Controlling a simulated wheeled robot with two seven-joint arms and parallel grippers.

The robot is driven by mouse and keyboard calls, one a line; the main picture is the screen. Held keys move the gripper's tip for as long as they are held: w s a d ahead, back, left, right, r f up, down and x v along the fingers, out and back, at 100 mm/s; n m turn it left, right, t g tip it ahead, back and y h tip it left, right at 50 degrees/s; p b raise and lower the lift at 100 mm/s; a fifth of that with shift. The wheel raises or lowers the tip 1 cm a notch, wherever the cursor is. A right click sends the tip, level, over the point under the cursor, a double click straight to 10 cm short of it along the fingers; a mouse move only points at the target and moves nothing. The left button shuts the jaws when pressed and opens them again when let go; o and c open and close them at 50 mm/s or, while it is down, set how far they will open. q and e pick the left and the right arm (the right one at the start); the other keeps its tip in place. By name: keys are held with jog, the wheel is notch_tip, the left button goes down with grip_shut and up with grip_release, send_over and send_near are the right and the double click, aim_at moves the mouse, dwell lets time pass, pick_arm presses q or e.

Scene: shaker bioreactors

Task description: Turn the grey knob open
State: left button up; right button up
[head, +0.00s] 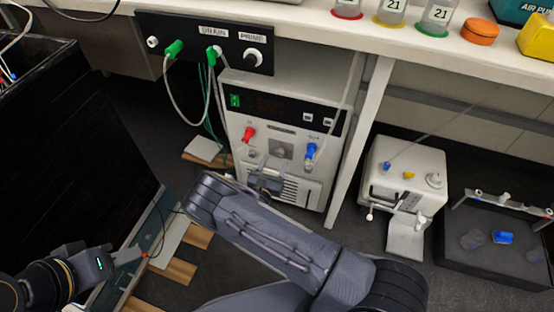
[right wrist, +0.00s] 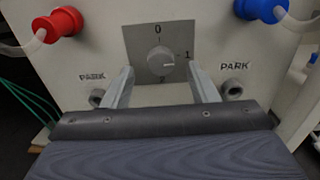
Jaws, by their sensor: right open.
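The plate also shows in the head view (head: 281,150). My right gripper (right wrist: 162,82) is open and empty. Its two fingers point at the panel, one to each side of and slightly below the knob; contact cannot be told. My left gripper (head: 130,254) is at the lower left of the head view, away from the unit; its jaw opening is unclear.
A red connector (right wrist: 55,24) and a blue connector (right wrist: 262,10) flank the plate, with PARK ports below them. A black panel (head: 206,43) with green plugs hangs above the white unit (head: 325,88). A white pump (head: 402,165) stands to the right.

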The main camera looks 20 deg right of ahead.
aim_at(278, 154)
jog(key=shift+b+x, duration=0.3)
jog(key=shift+x, duration=1.3)
jog(key=shift+c, duration=0.4)
jog(key=c, duration=0.9)
